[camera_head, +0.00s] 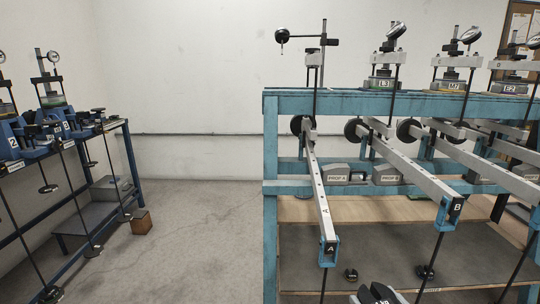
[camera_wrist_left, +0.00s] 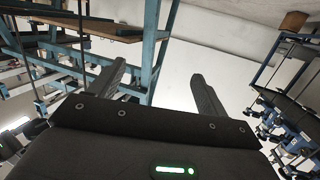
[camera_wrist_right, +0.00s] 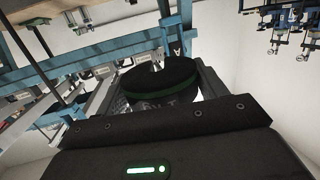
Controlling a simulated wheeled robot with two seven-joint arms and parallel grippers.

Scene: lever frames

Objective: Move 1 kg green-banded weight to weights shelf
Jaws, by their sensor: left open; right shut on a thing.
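The green-banded weight (camera_wrist_right: 158,82) is a black disc with a green stripe round its side. In the right wrist view it sits between the fingers of my right gripper (camera_wrist_right: 163,96), which is shut on it. In the head view the weight (camera_head: 378,293) shows at the bottom edge, partly cut off, with "kg" lettering. A low grey shelf (camera_head: 380,247) lies inside the teal frame, beyond the weight; a label on its front edge is too small to read surely. My left gripper (camera_wrist_left: 158,90) is open and empty, and out of the head view.
The teal frame (camera_head: 269,200) carries long lever arms (camera_head: 322,195) with hanging rods that reach low over the shelf. A small dark weight (camera_head: 350,274) is on the shelf. A blue bench (camera_head: 130,165) stands at left; open floor (camera_head: 200,240) lies between.

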